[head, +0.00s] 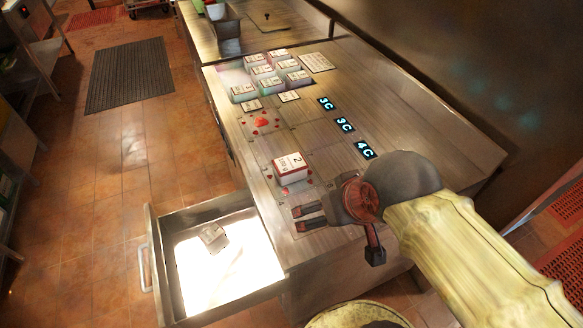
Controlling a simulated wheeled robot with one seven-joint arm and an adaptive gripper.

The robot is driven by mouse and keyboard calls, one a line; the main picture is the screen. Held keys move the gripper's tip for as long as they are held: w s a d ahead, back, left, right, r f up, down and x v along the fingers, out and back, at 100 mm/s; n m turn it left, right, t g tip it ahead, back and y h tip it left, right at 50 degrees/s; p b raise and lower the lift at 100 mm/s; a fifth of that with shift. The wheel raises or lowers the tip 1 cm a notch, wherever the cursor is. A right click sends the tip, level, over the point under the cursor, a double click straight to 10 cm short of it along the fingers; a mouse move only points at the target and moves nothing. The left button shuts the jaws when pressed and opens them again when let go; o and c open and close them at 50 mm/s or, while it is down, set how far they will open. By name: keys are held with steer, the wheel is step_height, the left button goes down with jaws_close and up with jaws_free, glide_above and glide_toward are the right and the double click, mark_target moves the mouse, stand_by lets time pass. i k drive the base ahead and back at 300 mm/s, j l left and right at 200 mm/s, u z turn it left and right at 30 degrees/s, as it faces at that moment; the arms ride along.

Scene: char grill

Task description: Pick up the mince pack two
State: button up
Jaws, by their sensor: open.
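The mince pack two (290,168) is a small white and red box marked with a 2. In the head view it lies on the steel counter near the counter's left edge, with small red marks around it. My gripper (338,234) is open, with dark fingertips spread apart. It is in front of and to the right of the pack in the picture, apart from it. Its exact height above the counter is hard to tell. Nothing shows between the fingers.
An open drawer (152,248) with a small pack (213,237) inside sticks out at lower left. Several labelled packs (268,74) stand farther back on the counter (420,125). Small display tiles (345,125) read 3C and 4C. A red patch (261,122) lies beyond the pack.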

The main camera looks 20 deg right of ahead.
mark_target(290, 169)
steer(key=k+l+u, duration=0.1)
steer(key=u, duration=0.3)
steer(key=k+u, duration=0.25)
steer(key=u, duration=0.15)
steer(key=k+u, duration=0.2)
steer(key=u, duration=0.2)
